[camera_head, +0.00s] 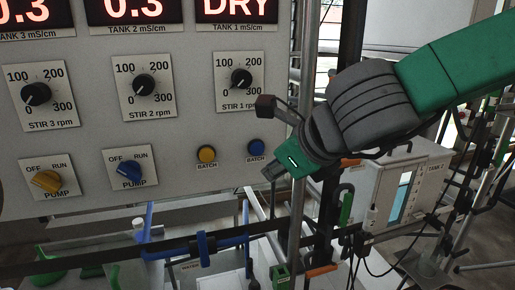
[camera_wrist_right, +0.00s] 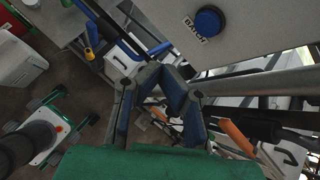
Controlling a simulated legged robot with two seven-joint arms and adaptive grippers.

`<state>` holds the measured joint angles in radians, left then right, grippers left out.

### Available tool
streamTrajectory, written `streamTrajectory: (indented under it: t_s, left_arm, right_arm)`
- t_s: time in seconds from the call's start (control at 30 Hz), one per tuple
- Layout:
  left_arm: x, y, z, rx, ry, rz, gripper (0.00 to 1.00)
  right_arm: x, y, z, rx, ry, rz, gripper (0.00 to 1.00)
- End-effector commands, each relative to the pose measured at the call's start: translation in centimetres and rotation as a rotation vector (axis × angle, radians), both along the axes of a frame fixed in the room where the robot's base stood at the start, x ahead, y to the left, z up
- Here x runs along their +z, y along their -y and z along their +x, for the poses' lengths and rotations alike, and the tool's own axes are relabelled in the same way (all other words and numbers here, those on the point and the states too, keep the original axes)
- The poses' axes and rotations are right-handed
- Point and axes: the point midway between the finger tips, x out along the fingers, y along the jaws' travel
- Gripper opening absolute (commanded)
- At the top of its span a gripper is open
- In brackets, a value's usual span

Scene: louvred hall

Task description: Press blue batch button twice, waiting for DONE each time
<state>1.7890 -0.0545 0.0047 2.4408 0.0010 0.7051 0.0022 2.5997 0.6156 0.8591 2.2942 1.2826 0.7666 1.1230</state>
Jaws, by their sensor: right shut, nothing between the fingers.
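The blue batch button (camera_head: 256,147) is on the grey panel, at the right of a yellow batch button (camera_head: 206,154). It also shows in the right wrist view (camera_wrist_right: 208,21), near the top, with its BATCH label beside it. My right gripper (camera_head: 272,171) is shut and empty, just below and right of the blue button in the head view. In the wrist view its fingers are together and apart from the button. The tank 1 display (camera_head: 237,9) reads DRY in red; no DONE text is visible. My left gripper is not in view.
The panel (camera_head: 190,95) also has stir knobs, a yellow pump switch (camera_head: 46,181) and a blue pump switch (camera_head: 131,173). A metal post (camera_head: 300,120) stands close to my right gripper. Pipes and a blue valve (camera_head: 203,246) lie below the panel.

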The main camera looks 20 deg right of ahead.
Motion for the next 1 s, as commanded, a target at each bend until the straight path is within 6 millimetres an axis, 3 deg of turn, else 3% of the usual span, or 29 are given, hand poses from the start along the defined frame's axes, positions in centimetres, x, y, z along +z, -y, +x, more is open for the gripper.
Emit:
streamTrajectory:
  t_s: [0.2,0.4,1.0]
  left_arm:
    - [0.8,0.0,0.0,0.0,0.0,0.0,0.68]
    - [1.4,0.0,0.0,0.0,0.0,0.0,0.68]
    - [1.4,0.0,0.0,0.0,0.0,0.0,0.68]
  right_arm:
    - [0.2,-0.1,3.0,-0.001,-0.001,0.0,0.0]
    - [0.2,-0.2,4.6,0.001,0.001,0.0,0.0]
    - [0.0,-0.2,5.0,0.001,0.001,0.0,0.0]
